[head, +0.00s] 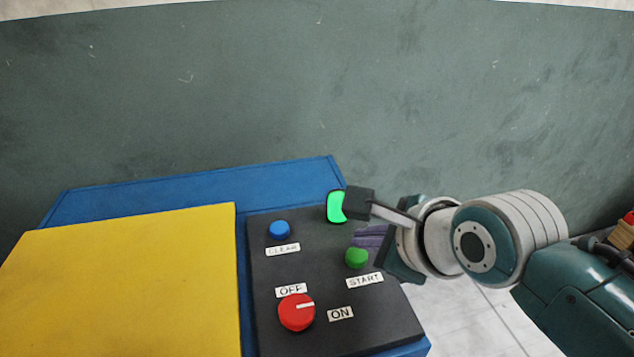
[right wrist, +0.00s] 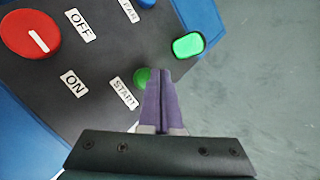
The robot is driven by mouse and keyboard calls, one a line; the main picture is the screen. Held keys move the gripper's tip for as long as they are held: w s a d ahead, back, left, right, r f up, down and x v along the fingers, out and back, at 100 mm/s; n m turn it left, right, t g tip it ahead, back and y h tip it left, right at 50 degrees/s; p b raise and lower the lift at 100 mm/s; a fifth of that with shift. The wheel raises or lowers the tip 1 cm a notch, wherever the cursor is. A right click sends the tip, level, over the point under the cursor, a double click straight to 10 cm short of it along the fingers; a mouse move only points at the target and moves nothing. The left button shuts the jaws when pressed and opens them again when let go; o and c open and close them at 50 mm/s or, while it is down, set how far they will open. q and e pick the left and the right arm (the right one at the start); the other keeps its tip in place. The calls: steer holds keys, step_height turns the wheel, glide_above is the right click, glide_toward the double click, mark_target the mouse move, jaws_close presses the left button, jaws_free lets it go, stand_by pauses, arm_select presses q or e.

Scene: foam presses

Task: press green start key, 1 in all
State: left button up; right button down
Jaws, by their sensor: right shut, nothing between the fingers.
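The green start key (head: 357,257) is a round button above the START label on the dark control panel (head: 375,318). In the right wrist view the start key (right wrist: 141,76) shows at the left of the fingertips, partly hidden by them. My right gripper (head: 356,236) has purple fingers, shut and empty, with the tips just beyond the key in the head view. It also shows in the right wrist view (right wrist: 163,74). I cannot tell whether the tips touch the key or hover over the panel. My left gripper is not in view.
A blue clear button (head: 279,229), a bright green lamp (head: 334,207) and a red knob (head: 296,313) share the panel. The knob's white mark points toward ON. A yellow block (head: 120,285) stands at left. My arm's wrist part covers some of the lamp.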

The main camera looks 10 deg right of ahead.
steer(key=shift+f, duration=0.1)
steer(key=shift+f, duration=0.3)
steer(key=shift+f+b, duration=0.4)
steer(key=shift+f, duration=0.15)
stand_by(0.6)
stand_by(0.4)
steer(key=shift+r+p, duration=0.95)
steer(key=shift+p, duration=0.2)
